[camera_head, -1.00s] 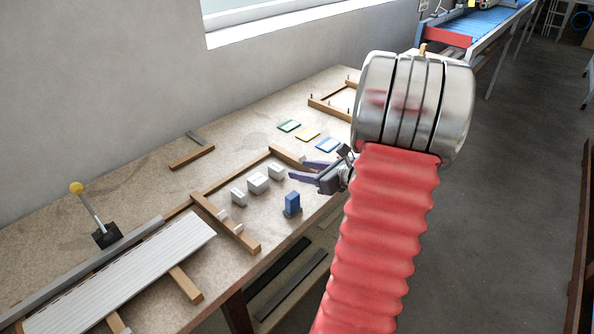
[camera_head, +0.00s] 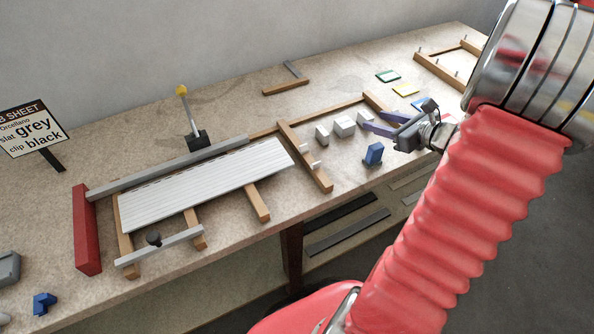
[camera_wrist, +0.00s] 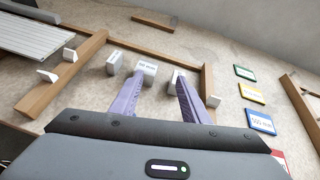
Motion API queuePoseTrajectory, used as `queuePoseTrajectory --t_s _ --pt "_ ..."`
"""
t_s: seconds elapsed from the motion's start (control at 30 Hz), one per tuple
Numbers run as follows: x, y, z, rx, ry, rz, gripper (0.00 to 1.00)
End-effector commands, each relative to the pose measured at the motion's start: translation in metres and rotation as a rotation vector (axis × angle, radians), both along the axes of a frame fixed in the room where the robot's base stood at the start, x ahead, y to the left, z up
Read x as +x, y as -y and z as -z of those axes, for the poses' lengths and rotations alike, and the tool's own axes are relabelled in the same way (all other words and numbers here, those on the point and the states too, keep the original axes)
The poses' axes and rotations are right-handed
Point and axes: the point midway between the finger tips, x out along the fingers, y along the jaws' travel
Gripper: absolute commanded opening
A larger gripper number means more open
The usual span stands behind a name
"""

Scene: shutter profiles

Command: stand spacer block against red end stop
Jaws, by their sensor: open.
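The red end stop (camera_head: 87,230) stands upright at the left end of the slat frame in the head view. Three small pale blocks with printed labels, which look like the spacer blocks, stand in a row: left (camera_head: 322,135), middle (camera_head: 343,127) and right (camera_head: 363,118). The wrist view shows them too: left (camera_wrist: 114,63), middle (camera_wrist: 147,69) and right (camera_wrist: 177,77); the labels are too small to read surely. My gripper (camera_head: 364,122) is open, its purple fingers pointing at the blocks' right end. In the wrist view the fingertips (camera_wrist: 160,76) are close to the middle and right blocks; contact is unclear.
White ribbed slats (camera_head: 205,185) lie on the wooden frame beside a grey rail (camera_head: 165,168). A lever with a yellow knob (camera_head: 187,112) stands behind. A blue block (camera_head: 374,154) stands near the bench's front edge. A job sheet sign (camera_head: 32,128) is at far left.

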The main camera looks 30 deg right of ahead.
Motion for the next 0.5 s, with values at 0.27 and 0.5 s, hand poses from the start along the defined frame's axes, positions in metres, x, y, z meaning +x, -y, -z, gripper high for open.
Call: queuePoseTrajectory --t_s 0.27,0.5 --pt "0.016 -0.127 -0.033 -0.308 -0.056 -0.438 0.42" --pt "-0.003 -0.220 -0.051 -0.606 -0.075 -0.813 0.42"
